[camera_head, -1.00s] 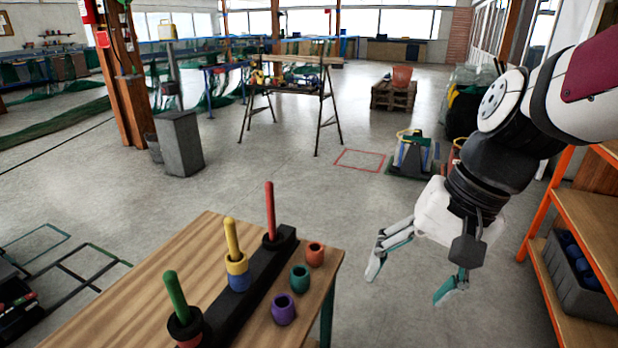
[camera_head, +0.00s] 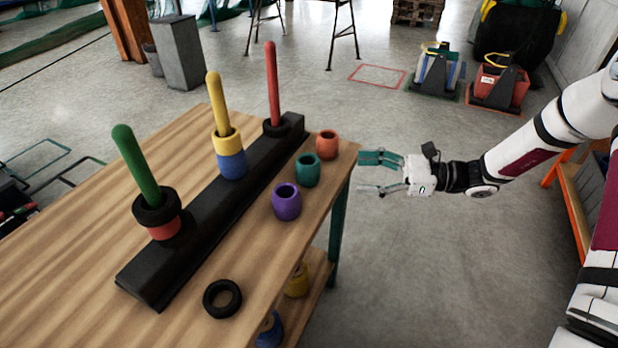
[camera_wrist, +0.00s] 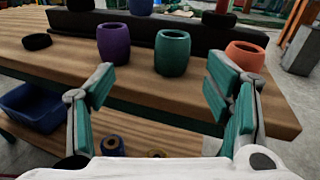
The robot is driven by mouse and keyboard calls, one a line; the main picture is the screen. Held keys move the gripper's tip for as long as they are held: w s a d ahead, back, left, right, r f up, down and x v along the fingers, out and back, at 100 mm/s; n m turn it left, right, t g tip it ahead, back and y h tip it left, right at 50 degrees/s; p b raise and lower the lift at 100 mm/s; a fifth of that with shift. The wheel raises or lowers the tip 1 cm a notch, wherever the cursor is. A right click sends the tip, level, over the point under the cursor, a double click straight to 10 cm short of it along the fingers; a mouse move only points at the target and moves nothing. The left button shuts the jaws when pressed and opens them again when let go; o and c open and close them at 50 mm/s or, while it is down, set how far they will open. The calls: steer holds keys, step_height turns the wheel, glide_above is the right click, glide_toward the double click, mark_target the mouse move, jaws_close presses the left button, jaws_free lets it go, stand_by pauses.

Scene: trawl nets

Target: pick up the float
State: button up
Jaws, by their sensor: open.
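Three loose floats stand near the table's right edge: purple (camera_head: 286,202), teal (camera_head: 307,170) and orange (camera_head: 326,145). In the wrist view, the teal float (camera_wrist: 172,53) stands ahead, between the lines of my fingers. The purple float (camera_wrist: 113,43) is to its left and the orange float (camera_wrist: 244,57) to its right. My gripper (camera_head: 368,174) is open and empty, just off the table's right edge, apart from the floats. Other floats sit on pegs: a yellow one (camera_head: 228,143) above a blue one (camera_head: 231,166), and a red one (camera_head: 165,229) under a black ring (camera_head: 156,207).
A black rack (camera_head: 205,222) with green, yellow and red pegs runs along the wooden table (camera_head: 80,257). A loose black ring (camera_head: 222,298) lies near the front. A lower shelf holds a yellow piece (camera_head: 297,281) and a blue bin (camera_wrist: 35,106).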

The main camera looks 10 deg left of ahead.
mark_target(308, 167)
steer(key=shift+m+t+y, duration=0.4)
steer(key=shift+m, duration=0.2)
steer(key=w+a, duration=0.1)
steer(key=a, duration=0.3)
steer(key=w+a+f+b, duration=0.1)
steer(key=a, duration=0.4)
steer(key=w+a+f+b, duration=0.1)
steer(key=a, duration=0.3)
steer(key=shift+a, duration=0.15)
steer(key=shift+s, duration=0.1)
steer(key=c, duration=1.2)
